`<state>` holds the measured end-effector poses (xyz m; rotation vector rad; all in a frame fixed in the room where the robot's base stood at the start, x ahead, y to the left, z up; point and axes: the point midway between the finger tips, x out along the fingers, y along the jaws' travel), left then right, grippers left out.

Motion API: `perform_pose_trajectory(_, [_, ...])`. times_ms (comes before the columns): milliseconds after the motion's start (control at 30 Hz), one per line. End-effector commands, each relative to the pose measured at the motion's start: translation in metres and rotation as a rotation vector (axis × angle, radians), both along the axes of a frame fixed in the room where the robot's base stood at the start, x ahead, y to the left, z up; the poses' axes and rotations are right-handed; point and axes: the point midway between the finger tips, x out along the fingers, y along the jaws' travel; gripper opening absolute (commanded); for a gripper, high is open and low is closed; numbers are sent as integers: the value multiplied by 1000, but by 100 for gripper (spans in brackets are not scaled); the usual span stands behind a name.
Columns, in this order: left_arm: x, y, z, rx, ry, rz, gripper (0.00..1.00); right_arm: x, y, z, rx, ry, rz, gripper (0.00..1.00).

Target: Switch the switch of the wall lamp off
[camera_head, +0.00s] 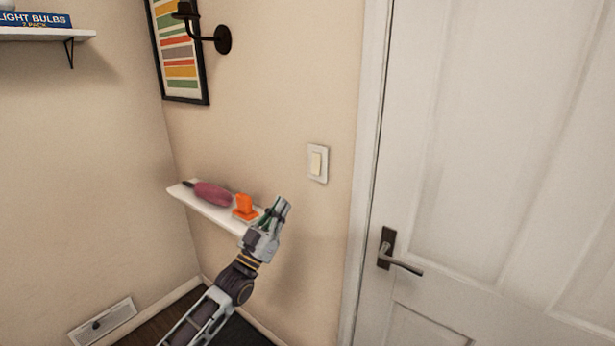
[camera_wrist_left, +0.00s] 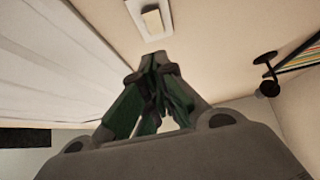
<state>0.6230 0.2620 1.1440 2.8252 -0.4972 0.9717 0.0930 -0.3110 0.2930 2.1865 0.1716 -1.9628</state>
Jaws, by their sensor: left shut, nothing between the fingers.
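The light switch (camera_head: 317,163) is a cream rocker in a white plate on the wall, left of the door frame. In the left wrist view the switch (camera_wrist_left: 152,20) shows at the top, beyond my fingertips. The black wall lamp (camera_head: 222,40) is mounted higher on the same wall; its top is cut off in the head view. It also shows in the left wrist view (camera_wrist_left: 268,88) at the right. My left gripper (camera_head: 281,205) is shut and empty, below and left of the switch and apart from it. In the wrist view its fingertips (camera_wrist_left: 158,60) meet. My right gripper is not in view.
A white wall shelf (camera_head: 213,212) with a dark red object (camera_head: 212,194) and an orange object (camera_head: 245,206) lies beside and behind my left gripper. A white door (camera_head: 480,130) with a dark handle (camera_head: 400,262) stands at right. The wall around the switch is clear.

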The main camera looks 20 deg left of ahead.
Motion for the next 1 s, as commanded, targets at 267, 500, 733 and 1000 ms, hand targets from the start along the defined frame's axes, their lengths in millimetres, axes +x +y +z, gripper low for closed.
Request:
perform_pose_trajectory(267, [3,-1,2,0,0,0,0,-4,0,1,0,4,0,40])
perform_pose_trajectory(500, [12,-4,11,-1,-1,1,0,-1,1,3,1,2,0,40])
perform_pose_trajectory(733, [26,-9,23,0,-1,0,0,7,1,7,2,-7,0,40])
perform_pose_trajectory(1000, [43,-15,37,-1,-2,1,0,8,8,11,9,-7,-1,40])
